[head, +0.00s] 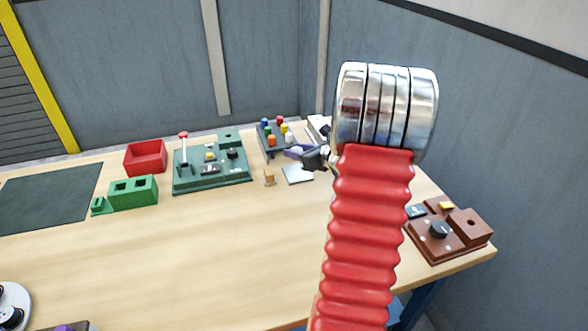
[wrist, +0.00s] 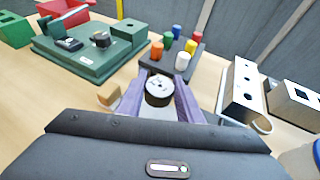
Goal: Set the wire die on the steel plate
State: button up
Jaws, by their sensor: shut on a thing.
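My gripper (head: 293,152) has purple fingers and is above the right rear of the table in the head view. In the wrist view its fingers (wrist: 160,88) are shut on the wire die (wrist: 158,89), a small round piece with a pale top and dark side. The die is too small to make out in the head view. The steel plate (head: 297,175), a flat grey square, lies on the table just below the gripper in the head picture. In the wrist view the fingers and gripper body hide most of that area. The die's height above the plate is unclear.
A peg rack (head: 271,143) with coloured pegs stands behind the gripper. A small wooden block (head: 269,177) is left of the plate. A green machine panel (head: 211,172), red bin (head: 146,157) and green block (head: 134,192) stand farther left. A brown control box (head: 449,235) is at right.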

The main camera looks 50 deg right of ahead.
aim_at(297, 172)
jog(key=shift+f, duration=1.15)
jog(key=shift+f, duration=1.85)
jog(key=shift+f, duration=0.1)
jog(key=o, duration=1.2)
jog(key=shift+o, duration=0.2)
jog(key=shift+s+r, duration=0.3)
jog(key=shift+s, duration=0.1)
jog(key=v, duration=1.1)
